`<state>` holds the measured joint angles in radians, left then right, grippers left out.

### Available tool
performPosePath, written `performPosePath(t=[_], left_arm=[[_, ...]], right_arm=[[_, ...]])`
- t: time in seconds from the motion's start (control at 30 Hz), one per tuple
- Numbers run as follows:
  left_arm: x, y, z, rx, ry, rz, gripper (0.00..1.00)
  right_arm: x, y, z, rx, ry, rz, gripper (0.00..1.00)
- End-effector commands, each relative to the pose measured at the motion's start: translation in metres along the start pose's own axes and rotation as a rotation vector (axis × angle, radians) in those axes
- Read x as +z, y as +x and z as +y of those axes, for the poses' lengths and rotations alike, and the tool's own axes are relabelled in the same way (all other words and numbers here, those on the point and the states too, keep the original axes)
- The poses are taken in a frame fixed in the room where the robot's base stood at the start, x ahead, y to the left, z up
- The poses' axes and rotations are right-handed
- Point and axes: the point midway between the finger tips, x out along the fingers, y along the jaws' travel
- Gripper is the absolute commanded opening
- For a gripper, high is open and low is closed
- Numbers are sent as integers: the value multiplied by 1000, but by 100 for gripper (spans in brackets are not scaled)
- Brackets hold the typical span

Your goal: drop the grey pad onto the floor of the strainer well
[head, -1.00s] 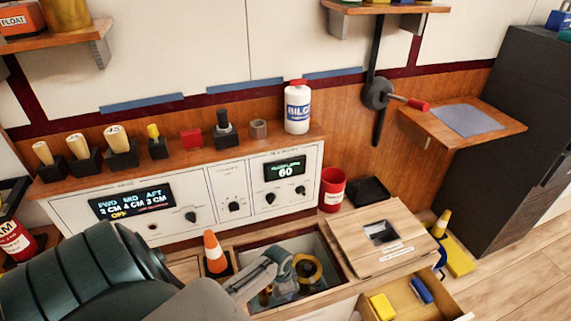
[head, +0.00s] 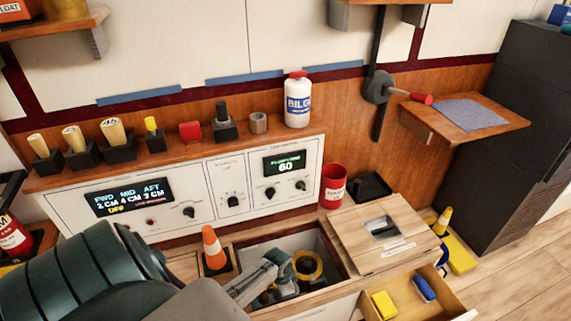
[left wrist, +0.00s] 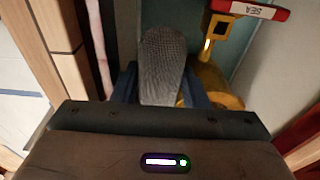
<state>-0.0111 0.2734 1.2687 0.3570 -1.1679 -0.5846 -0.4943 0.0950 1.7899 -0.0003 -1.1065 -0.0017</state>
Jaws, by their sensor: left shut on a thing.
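My left gripper (left wrist: 160,92) is shut on the grey pad (left wrist: 163,62), a textured elongated piece held between its blue fingers in the left wrist view. In the head view the gripper (head: 284,280) reaches down into the open well (head: 322,238) in the counter, and the pad is hard to make out there. A yellow fitting (head: 308,266) sits in the well close to the gripper's right. The well floor under the pad is largely hidden. My right gripper is out of view.
An orange cone (head: 213,248) stands at the well's left edge. A wooden lid (head: 375,236) with a dark opening lies to its right. An open drawer (head: 452,302) holds a yellow sponge and a blue item. A red can (head: 333,187) stands behind the lid.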

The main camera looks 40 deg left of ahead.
Motion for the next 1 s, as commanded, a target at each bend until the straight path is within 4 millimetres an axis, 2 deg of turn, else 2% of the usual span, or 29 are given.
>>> performPosePath(t=[0.23, 0.27, 0.37, 0.87, 1.0], left_arm=[[0, 0, 0, 0, 0, 1, 18], [0, 0, 0, 0, 0, 1, 46], [0, 0, 0, 0, 0, 0, 66], [0, 1, 5, 10, -3, 0, 66], [0, -10, 4, 9, -1, 2, 66]], right_arm=[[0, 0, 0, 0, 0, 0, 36], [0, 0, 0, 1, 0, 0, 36], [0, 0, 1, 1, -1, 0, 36], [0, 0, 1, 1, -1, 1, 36], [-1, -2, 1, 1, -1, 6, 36]])
